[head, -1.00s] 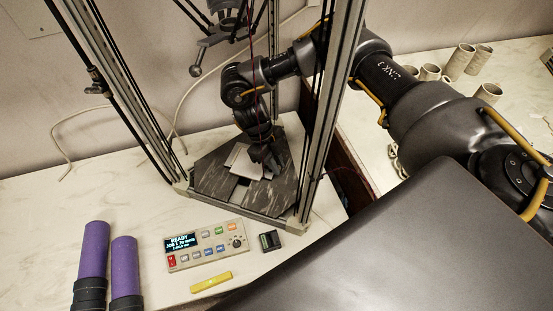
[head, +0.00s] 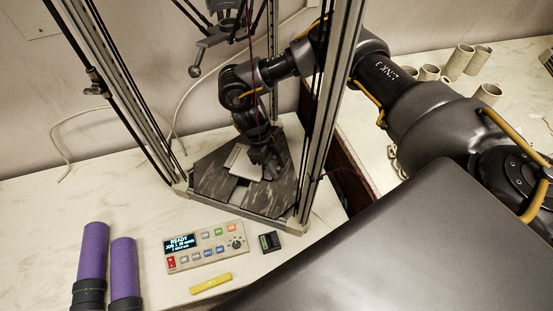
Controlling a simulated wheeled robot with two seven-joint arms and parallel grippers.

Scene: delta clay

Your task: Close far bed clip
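The delta printer's dark marbled bed (head: 213,177) lies at the base of the frame in the middle of the head view. A pale plate (head: 241,158) rests on it. My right gripper (head: 268,173) reaches down into the frame and is at the right edge of the pale plate, over the bed. Its fingers are dark and small, and I cannot tell whether they are open or shut. The far bed clip cannot be made out; my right wrist covers the far part of the bed. My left gripper is not in view.
Frame posts (head: 330,110) stand close to my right arm. The print head (head: 212,40) hangs above the bed. A control panel (head: 205,245), a small black box (head: 270,242), a yellow stick (head: 210,283) and purple cylinders (head: 93,250) are in front. Cardboard tubes (head: 458,60) stand at back right.

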